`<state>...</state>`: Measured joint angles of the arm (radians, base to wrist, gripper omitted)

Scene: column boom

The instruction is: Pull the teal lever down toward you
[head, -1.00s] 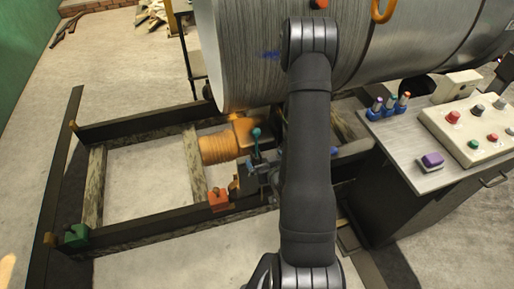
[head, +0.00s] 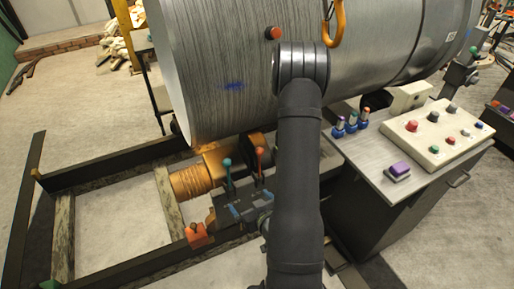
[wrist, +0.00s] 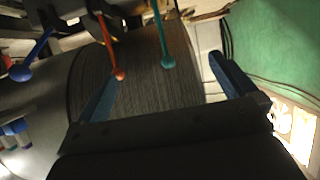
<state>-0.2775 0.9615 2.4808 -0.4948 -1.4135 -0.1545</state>
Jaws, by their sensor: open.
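The teal lever stands upright, with its round knob (head: 228,163) on a thin shaft, on the dark lever block beside the orange winch in the head view. In the wrist view the teal knob (wrist: 168,63) lies in the gap between the fingers of my gripper (wrist: 165,66), which is open. Neither finger clearly touches it, and its depth relative to the fingertips is hard to tell. A red lever (head: 259,153) stands just right of the teal one. In the wrist view the red knob (wrist: 120,75) appears close to the left fingertip.
A blue-knobbed lever (wrist: 21,72) is further left in the wrist view. A large grey drum (head: 220,70) hangs over the orange winch (head: 190,182). A console (head: 440,130) with buttons stands at right. A dark frame rail (head: 110,165) lies at left.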

